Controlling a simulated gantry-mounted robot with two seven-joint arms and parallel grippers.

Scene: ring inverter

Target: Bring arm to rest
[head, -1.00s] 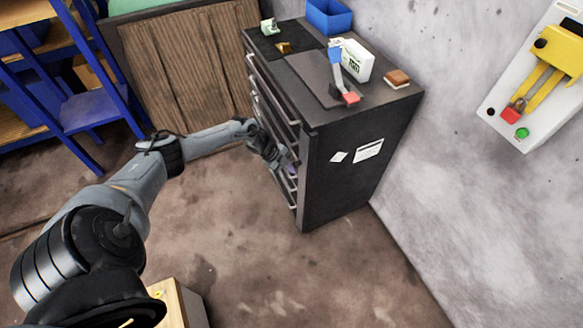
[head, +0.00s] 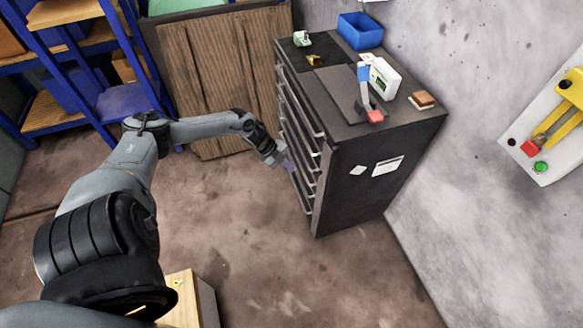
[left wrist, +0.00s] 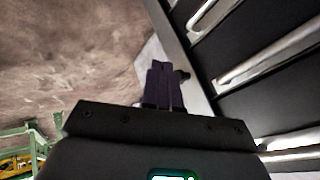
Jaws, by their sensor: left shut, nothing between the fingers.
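My left arm (head: 132,160) reaches in from the left in the head view. Its gripper (head: 284,163) is just in front of the drawers of the black cabinet (head: 362,185). In the left wrist view the gripper's dark fingers (left wrist: 160,85) are together and empty, with the drawer handles (left wrist: 268,55) to their right. Whether the fingers touch the cabinet is hard to tell. The right gripper is not in view.
On the cabinet top are a blue bin (head: 360,32), a white box (head: 384,78), a red-and-blue part (head: 374,115) and a brown block (head: 423,98). A blue shelf (head: 125,100) stands at the left. Open floor (head: 250,240) lies in front of the cabinet.

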